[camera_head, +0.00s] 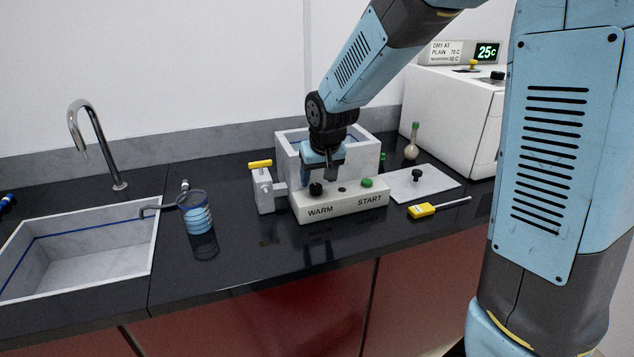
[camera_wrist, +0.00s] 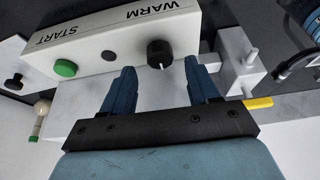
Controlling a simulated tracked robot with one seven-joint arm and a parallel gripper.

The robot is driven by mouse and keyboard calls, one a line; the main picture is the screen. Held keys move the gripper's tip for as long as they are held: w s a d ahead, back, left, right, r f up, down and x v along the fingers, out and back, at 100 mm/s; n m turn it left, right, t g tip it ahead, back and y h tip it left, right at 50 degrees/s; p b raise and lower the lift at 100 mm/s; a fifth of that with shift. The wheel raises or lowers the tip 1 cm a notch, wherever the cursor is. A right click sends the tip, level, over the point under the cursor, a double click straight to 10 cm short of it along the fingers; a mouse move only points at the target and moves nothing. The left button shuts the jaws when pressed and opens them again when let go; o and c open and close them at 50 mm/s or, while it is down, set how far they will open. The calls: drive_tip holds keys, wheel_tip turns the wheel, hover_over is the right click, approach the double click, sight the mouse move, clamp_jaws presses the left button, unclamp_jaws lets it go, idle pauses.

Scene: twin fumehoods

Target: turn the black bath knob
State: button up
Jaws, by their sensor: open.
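The black bath knob (camera_head: 316,189) sits on the sloped white front panel (camera_head: 345,204), above the word WARM. It also shows in the wrist view (camera_wrist: 160,53), with a white pointer line on it. My gripper (camera_head: 322,174) is open above and behind the knob, at the front edge of the white bath (camera_head: 362,158). In the wrist view my two blue fingers (camera_wrist: 160,68) point toward the panel. The knob appears between and just beyond their tips, with a gap on each side. I see no contact, and the exact distance is unclear.
A green button (camera_head: 367,183) is right of the knob, by START. A yellow-handled white valve (camera_head: 263,187) stands just left of the panel. A lid (camera_head: 421,185), a yellow tool (camera_head: 422,211) and a small flask (camera_head: 412,142) are at right. A sink (camera_head: 85,243) and coiled item (camera_head: 196,213) are left.

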drive_tip(key=v, duration=1)
drive_tip(key=shift+s+r, duration=0.15)
drive_tip(key=shift+r, duration=0.05)
drive_tip(key=s+d+r+m, duration=0.1)
drive_tip(key=s+d+r, duration=0.1)
drive_tip(key=s+d, duration=0.7)
drive_tip(key=s+d+r+m+t+h, duration=0.1)
drive_tip(key=s+d+r+m, duration=0.1)
drive_tip(key=s+d, duration=0.6)
drive_tip(key=s, duration=0.4)
drive_tip(key=shift+s+d+r, duration=0.2)
drive_tip(key=shift+d+r, duration=0.1)
drive_tip(key=shift+d, duration=0.1)
idle(1.5)
